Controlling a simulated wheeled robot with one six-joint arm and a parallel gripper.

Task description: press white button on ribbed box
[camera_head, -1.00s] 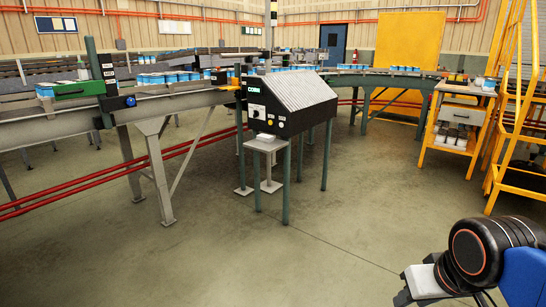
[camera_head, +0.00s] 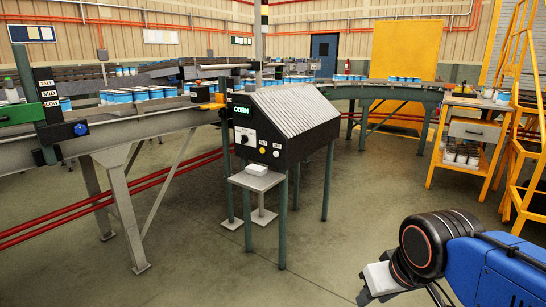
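The ribbed box (camera_head: 296,101) stands left of centre on green legs. It has a sloped grey ribbed top and a black front marked CORN. Low on its front are a yellow button (camera_head: 262,151) and a small pale, whitish button (camera_head: 276,154). My gripper (camera_head: 368,291) is at the bottom right, on the end of my blue and black arm, well short of the box and touching nothing that I can see. Its fingers are small and partly hidden, so their opening is unclear.
A small stand (camera_head: 257,181) with a white block (camera_head: 257,169) is in front of the box. A conveyor (camera_head: 150,124) with blue-and-white cans runs left and behind. A yellow cart (camera_head: 470,132) and yellow ladder stand at right. The floor (camera_head: 320,240) between me and the box is clear.

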